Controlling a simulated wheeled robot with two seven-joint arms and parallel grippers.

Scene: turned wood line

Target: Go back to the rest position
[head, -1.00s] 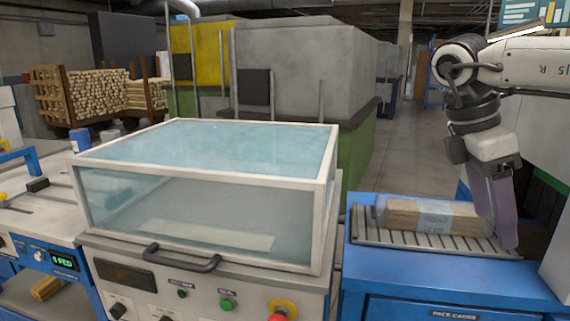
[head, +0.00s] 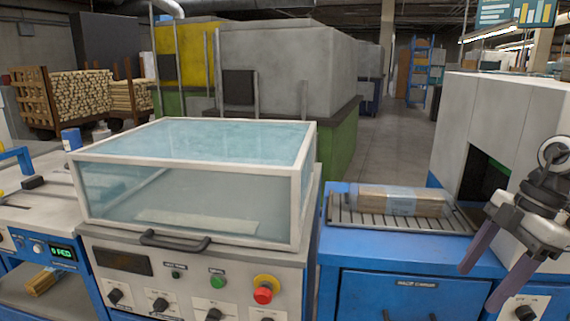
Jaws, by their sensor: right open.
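My right gripper (head: 478,279) is at the lower right of the head view, in front of the blue cabinet. Its two purple-grey fingers are spread apart, with nothing between them. A clear-wrapped wooden pack (head: 400,202) lies on the slatted rack (head: 345,216) on top of the blue cabinet, to the left of and behind the gripper and apart from it. My left gripper is not in view.
A machine with a closed clear lid (head: 190,186), a dark handle and a red button (head: 263,293) stands left of the blue cabinet (head: 390,283). A grey machine housing with a dark opening (head: 487,165) stands on the right. A floor aisle (head: 385,145) runs behind.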

